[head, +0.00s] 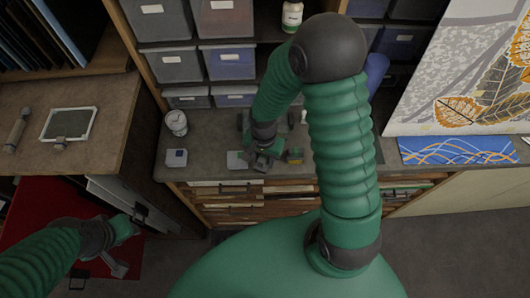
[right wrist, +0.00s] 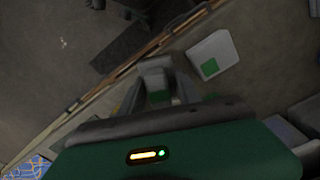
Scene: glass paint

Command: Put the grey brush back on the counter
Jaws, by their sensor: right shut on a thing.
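My right gripper (head: 264,160) is low over the front part of the counter (head: 212,132), below the shelves.
A blue patterned sheet (head: 458,150) lies at right. A side table (head: 92,160) holds a framed panel (head: 68,124).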

